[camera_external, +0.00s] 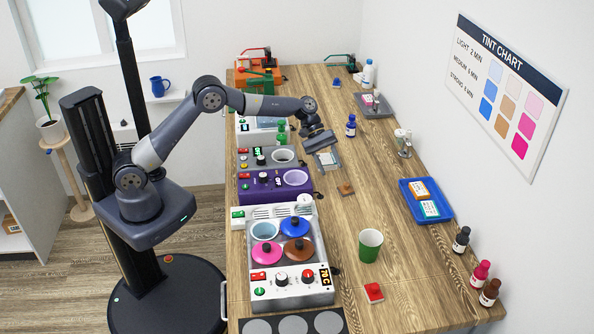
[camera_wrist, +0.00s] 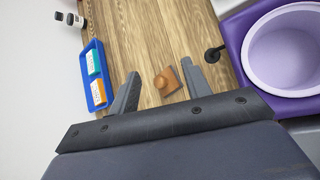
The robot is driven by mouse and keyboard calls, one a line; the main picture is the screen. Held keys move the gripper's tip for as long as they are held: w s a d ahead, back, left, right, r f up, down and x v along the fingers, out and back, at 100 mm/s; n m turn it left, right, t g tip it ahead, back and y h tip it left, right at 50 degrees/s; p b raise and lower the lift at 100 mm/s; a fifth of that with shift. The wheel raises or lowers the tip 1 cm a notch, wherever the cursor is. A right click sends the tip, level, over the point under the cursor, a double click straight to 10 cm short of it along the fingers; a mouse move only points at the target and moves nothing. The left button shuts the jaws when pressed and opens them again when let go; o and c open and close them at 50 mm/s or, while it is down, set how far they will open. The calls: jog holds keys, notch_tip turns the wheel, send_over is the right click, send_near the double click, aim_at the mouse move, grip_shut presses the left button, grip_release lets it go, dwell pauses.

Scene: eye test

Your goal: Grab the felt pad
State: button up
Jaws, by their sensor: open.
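A small brown square pad with a rounded knob (camera_external: 345,188) lies flat on the wooden bench, right of the purple tinting unit. I take it for the felt pad, though its material cannot be told. In the wrist view the brown pad (camera_wrist: 166,82) lies beyond and between my fingers, nearer the right one. My gripper (camera_external: 327,161) is open and empty above the bench, behind and a little left of the pad in the external view. Its fingers also show in the wrist view (camera_wrist: 160,70), apart from the pad. Nothing hides the pad.
The purple unit (camera_external: 262,186) with its lilac pot (camera_wrist: 293,50) stands close by. A blue tray (camera_external: 433,218) with two packets stands to the right. A green cup (camera_external: 370,245) and a red knobbed pad (camera_external: 374,292) stand in front. Bare bench surrounds the brown pad.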

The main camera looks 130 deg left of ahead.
aim_at(342, 186)
jog(key=a+f+n+t+b, duration=0.2)
jog(key=a+f+n, duration=0.1)
jog(key=a+f+n+t, duration=0.1)
jog(key=f+n, duration=0.1)
jog(key=shift+s+a+f+h+b, duration=0.2)
jog(key=shift+s+h+b, duration=0.1)
jog(key=shift+h+b, duration=0.1)
jog(key=shift+a+f+n+t, duration=0.1)
jog(key=shift+a+n+t, duration=0.15)
jog(key=shift+n+t, duration=0.35)
jog(key=shift+p+x, duration=0.35)
jog(key=shift+x, duration=2.1)
jog(key=shift+s, duration=0.1)
jog(key=shift+c, duration=0.4)
grip_shut()
